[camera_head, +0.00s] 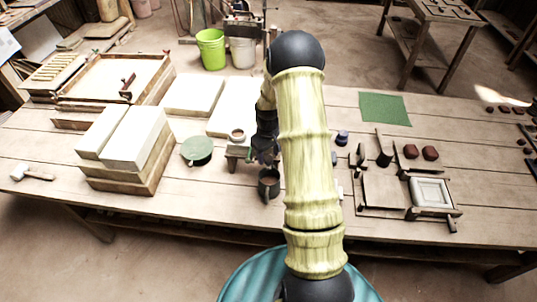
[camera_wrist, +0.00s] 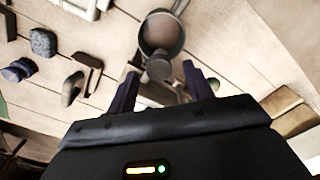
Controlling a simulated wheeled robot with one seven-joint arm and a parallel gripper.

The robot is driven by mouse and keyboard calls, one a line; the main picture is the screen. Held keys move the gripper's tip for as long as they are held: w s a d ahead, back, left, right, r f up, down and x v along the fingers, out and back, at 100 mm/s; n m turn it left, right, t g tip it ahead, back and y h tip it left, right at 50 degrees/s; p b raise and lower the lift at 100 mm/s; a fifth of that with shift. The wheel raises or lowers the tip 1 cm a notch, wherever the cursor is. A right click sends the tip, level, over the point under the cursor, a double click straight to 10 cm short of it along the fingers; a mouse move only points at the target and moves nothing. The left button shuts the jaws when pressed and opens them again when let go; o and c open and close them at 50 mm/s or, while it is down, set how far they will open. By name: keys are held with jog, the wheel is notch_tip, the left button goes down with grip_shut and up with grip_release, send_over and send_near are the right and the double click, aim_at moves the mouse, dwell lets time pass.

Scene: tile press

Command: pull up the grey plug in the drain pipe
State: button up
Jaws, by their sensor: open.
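My gripper (camera_head: 264,158) points down over the table beside a small low wooden stand (camera_head: 236,153). In the wrist view its two dark fingers (camera_wrist: 160,80) are apart, with nothing clamped between them. A small round grey piece, which looks like the plug (camera_wrist: 159,68), shows between and just beyond the fingertips. I cannot tell its height against the fingers. The drain pipe is mostly hidden beneath it and by my gripper. In the head view the plug is hidden.
A small brown pot (camera_head: 237,134) sits by the stand. Wooden frames (camera_head: 432,193) and small dark pieces lie to the right. A green mat (camera_head: 384,108) lies behind them.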

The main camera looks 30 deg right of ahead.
jog(key=shift+f, duration=0.75)
jog(key=shift+d, duration=0.1)
grip_shut()
jog(key=shift+w+r+p, duration=0.1)
jog(key=shift+r+p, duration=0.45)
jog(key=shift+r, duration=0.65)
grip_release()
jog(key=shift+f, duration=0.1)
